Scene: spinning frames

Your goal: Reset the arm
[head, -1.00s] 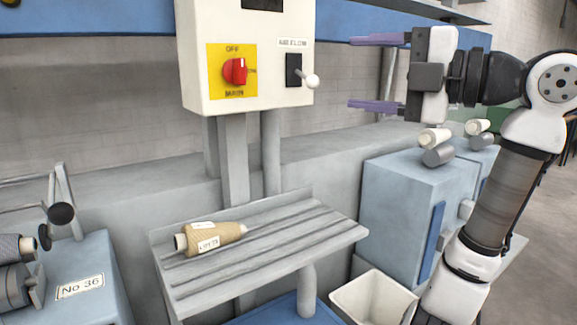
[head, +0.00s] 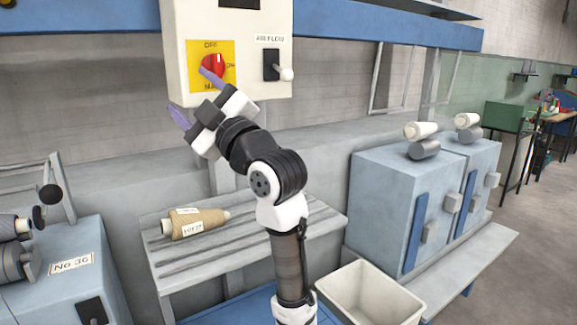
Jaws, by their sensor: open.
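My gripper (head: 196,95) is open, its two purple fingers apart and pointing up and to the left. It is in front of the lower left part of the white control box, and nothing shows between the fingers. The upper fingertip overlaps the yellow plate and red rotary switch (head: 218,62) in the picture; I cannot tell whether it touches. My arm rises from the bottom middle, folded at the elbow in front of the grey slatted shelf.
A tan yarn cone (head: 194,224) lies on the slatted shelf (head: 165,270). An empty cream bin (head: 365,295) stands at lower right. Blue machine units (head: 380,200) with white bobbins are on the right. A machine marked No 36 (head: 60,290) is at lower left. A black lever switch (head: 271,65) is on the box.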

